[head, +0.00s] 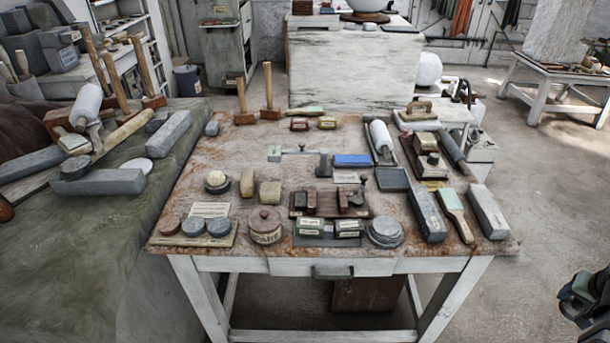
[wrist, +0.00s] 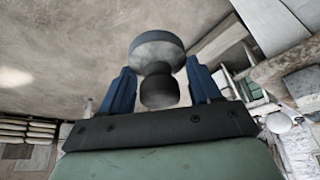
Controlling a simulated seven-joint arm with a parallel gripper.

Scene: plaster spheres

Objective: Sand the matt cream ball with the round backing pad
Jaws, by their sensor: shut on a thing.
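A small cream ball (head: 216,178) sits on a dark round base at the left of the worktable, in the head view. Its finish is too small to judge. In the wrist view my gripper (wrist: 160,80) has its two blue fingers on either side of the dark knob (wrist: 158,93) of a round grey backing pad (wrist: 156,50). It is shut on the pad's knob, and the disc sticks out beyond the fingertips. The pad's working face is mostly hidden. The ball does not show clearly in the wrist view, and the pad is not touching anything I can see.
The worktable (head: 185,208) is crowded with grey blocks, a lidded pot (head: 265,225), a brush (head: 455,213), a wooden rack (head: 330,201) and mallets (head: 269,100). A green-covered bench (head: 70,260) adjoins at left. A large white sphere (head: 428,69) stands behind. Floor at right is open.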

